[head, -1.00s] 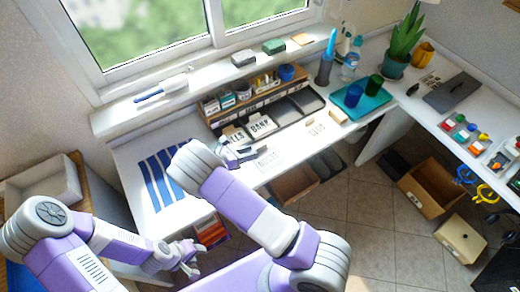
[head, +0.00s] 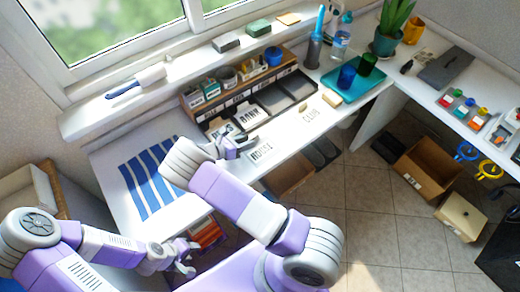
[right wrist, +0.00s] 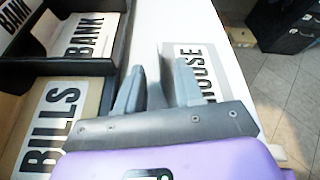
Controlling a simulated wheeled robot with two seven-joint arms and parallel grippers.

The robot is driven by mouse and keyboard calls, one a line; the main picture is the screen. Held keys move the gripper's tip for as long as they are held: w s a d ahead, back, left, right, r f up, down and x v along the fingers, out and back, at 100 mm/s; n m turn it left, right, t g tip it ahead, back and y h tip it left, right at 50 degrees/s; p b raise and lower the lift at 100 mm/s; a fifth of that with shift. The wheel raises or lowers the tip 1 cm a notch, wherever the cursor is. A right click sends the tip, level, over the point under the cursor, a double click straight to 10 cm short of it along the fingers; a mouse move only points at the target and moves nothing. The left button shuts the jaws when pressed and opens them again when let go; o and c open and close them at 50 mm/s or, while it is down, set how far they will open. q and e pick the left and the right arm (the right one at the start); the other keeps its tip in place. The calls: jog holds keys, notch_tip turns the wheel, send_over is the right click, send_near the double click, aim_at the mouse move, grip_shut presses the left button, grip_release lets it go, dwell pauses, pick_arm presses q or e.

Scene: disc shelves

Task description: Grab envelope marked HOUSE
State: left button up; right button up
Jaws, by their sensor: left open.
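The white envelope marked HOUSE (head: 262,152) lies flat on the white desk near its front edge. In the right wrist view, the HOUSE envelope (right wrist: 208,68) is partly hidden by one finger and the gripper body. My right gripper (head: 243,146) is just left of the envelope in the head view. My left gripper (head: 187,258) is open and empty, low in front of the desk, away from the envelope.
The BILLS envelope (right wrist: 55,120) and BANK envelope (right wrist: 82,38) are in black trays beside the right gripper. The CLUB label (head: 310,115) lies further right on the desk. Blue strips (head: 150,180) lie on the left. An open box (head: 432,172) stands on the floor.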

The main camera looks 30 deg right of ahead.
jog(key=shift+d+f, duration=0.2)
jog(key=shift+d, duration=0.45)
grip_shut()
